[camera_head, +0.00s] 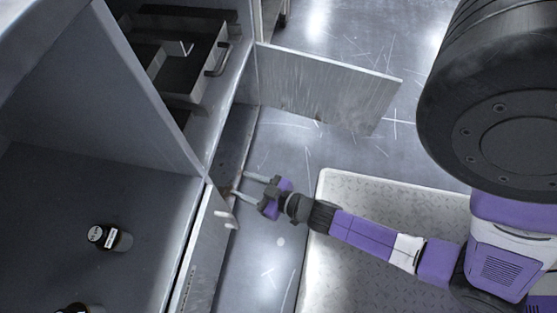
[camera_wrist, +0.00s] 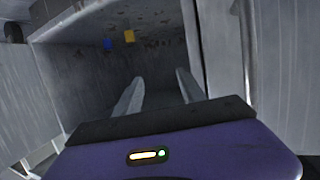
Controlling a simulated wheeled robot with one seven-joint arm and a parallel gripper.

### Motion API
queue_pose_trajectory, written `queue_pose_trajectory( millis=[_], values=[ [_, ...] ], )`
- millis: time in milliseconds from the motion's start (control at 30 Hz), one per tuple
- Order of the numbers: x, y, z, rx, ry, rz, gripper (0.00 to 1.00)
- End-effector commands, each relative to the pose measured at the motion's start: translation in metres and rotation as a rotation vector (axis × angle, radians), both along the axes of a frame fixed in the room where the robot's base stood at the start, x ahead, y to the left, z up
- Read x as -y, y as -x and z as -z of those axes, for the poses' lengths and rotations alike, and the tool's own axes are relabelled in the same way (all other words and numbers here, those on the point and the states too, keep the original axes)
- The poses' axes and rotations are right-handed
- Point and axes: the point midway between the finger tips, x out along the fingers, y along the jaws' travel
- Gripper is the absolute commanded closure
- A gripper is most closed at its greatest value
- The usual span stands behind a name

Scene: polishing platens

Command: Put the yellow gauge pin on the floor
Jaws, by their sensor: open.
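A small yellow piece (camera_wrist: 129,36), which looks like the yellow gauge pin, is inside an open low cabinet (camera_wrist: 75,28) toward the back in the wrist view. A blue piece (camera_wrist: 107,44) is close to its left. The yellow piece is hidden in the head view. My gripper (camera_head: 241,183) is at the cabinet opening. Its two fingers (camera_wrist: 160,80) are apart and empty, pointing into the cabinet, with the yellow piece farther in and up-left of them. The grey floor (camera_head: 285,145) shows beside the cabinet.
One open cabinet door (camera_head: 325,90) stands out above my gripper in the head view; another door (camera_head: 207,255) is below it. Dark bottles (camera_head: 110,238) stand on the grey counter. A tray with a handle (camera_head: 216,60) sits farther back.

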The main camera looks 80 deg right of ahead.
Motion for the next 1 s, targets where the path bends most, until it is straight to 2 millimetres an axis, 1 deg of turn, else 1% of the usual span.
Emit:
queue_pose_trajectory(
  millis=[33,167,200,267,300,333,400,500,600,700,1000],
  values=[
    [-0.016,0.018,-0.019,0.0,0.001,-0.027,0.52],
    [-0.045,0.054,-0.07,0.004,0.002,-0.085,0.52],
    [-0.052,0.064,-0.088,0.006,0.001,-0.102,0.52],
    [-0.062,0.078,-0.115,0.006,-0.002,-0.129,0.52],
    [-0.068,0.086,-0.133,0.007,-0.004,-0.146,0.52],
    [-0.072,0.092,-0.146,0.007,-0.007,-0.159,0.52],
    [-0.079,0.103,-0.175,0.006,-0.011,-0.187,0.52],
    [-0.086,0.113,-0.209,0.006,-0.017,-0.219,0.52],
    [-0.091,0.118,-0.232,0.006,-0.021,-0.239,0.52],
    [-0.092,0.12,-0.243,0.006,-0.024,-0.249,0.52],
    [-0.093,0.12,-0.246,0.007,-0.024,-0.25,0.52]
  ],
)
